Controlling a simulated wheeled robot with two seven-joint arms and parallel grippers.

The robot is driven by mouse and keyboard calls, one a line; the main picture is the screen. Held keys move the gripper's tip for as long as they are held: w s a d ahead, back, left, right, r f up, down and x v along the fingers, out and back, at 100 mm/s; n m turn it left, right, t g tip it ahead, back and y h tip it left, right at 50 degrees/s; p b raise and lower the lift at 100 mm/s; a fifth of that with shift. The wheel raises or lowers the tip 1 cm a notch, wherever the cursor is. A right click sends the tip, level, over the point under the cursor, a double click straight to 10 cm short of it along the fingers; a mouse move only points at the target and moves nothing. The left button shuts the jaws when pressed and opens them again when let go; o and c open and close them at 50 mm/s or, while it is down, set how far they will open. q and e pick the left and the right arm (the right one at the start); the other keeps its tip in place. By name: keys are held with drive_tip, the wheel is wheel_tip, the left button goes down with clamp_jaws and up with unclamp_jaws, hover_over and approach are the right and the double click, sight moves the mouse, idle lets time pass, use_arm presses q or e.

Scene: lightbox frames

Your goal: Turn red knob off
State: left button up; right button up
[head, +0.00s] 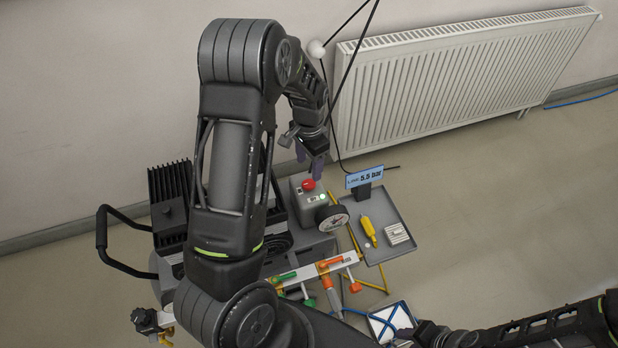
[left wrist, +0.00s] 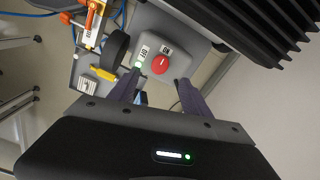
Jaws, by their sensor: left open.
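The red knob (head: 308,185) sits on top of a grey box (head: 307,203) with a small lit green lamp. In the left wrist view, the red knob (left wrist: 160,64) is round, with white labels beside it that look like OFF and ON; a green light glows near one of them. My left gripper (head: 316,168) is above and just behind the knob in the head view, pointing down. In the left wrist view, its two purple fingers (left wrist: 160,78) are apart, with the knob showing between and just beyond their tips. I see no contact. My right gripper (head: 428,333) is at the lower edge, its jaws unclear.
A pressure gauge (head: 332,217) stands beside the box. Black finned machinery (head: 170,188) stands left. Coloured valves (head: 330,265) are in front. A radiator (head: 450,75) is behind.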

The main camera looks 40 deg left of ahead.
sight(309, 183)
use_arm(q)
wheel_tip(309, 183, down, 8)
drive_tip(key=shift+r, duration=0.2)
drive_tip(key=shift+c, duration=0.3)
clamp_jaws()
idle(0.5)
